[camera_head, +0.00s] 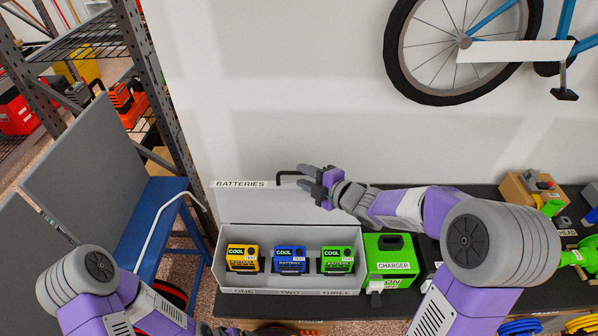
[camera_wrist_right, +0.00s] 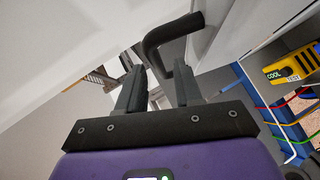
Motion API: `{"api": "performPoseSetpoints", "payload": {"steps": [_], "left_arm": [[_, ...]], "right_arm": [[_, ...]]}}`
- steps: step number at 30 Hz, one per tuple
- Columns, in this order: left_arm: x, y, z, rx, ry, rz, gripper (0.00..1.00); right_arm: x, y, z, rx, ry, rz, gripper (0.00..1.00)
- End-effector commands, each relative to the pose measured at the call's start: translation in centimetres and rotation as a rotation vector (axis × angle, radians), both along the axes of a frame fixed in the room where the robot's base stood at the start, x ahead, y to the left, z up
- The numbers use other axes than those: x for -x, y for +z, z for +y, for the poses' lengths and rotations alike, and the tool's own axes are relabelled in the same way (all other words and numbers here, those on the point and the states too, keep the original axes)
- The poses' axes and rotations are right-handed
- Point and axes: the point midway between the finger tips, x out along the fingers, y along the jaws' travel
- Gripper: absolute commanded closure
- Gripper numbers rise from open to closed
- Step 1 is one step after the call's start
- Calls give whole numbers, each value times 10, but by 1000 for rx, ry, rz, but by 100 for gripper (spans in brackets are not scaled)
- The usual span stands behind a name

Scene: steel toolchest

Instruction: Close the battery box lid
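The battery box (camera_head: 216,262) stands on the dark bench, with yellow (camera_head: 242,258), blue (camera_head: 290,260) and green (camera_head: 337,260) batteries in its compartments. Its white lid (camera_head: 250,204), labelled BATTERIES, stands raised at the back. A black bent handle (camera_head: 288,174) sticks out from the lid's top edge; it also shows in the right wrist view (camera_wrist_right: 168,38). My right gripper (camera_head: 303,177) is at this handle, fingers apart. In the right wrist view its fingertips (camera_wrist_right: 156,72) are on either side of the handle's end; contact is unclear. My left gripper is mostly hidden at the bottom edge.
A green charger (camera_head: 390,262) stands directly right of the box. A blue stool-like frame (camera_head: 160,225) and grey panels (camera_head: 90,165) are at the left, before a metal shelf. A bicycle (camera_head: 465,45) hangs on the white wall. Tools lie on the bench's right end.

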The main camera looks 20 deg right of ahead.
Motion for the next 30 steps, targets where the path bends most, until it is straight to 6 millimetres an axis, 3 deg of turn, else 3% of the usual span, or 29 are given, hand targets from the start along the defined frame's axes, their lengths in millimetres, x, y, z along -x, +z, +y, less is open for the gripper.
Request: {"api": "performPoseSetpoints", "payload": {"steps": [6, 16, 24, 30], "left_arm": [[0, 2, 0, 0, 0, -1, 8], [0, 2, 0, 0, 0, -1, 8], [0, 2, 0, 0, 0, -1, 8], [0, 2, 0, 0, 0, -1, 8]], "right_arm": [[-19, -6, 11, 0, 0, 1, 65], [-23, -7, 12, 0, -1, 1, 65], [-22, -7, 12, 0, -1, 1, 100], [-22, -7, 12, -1, -1, 0, 100]]}}
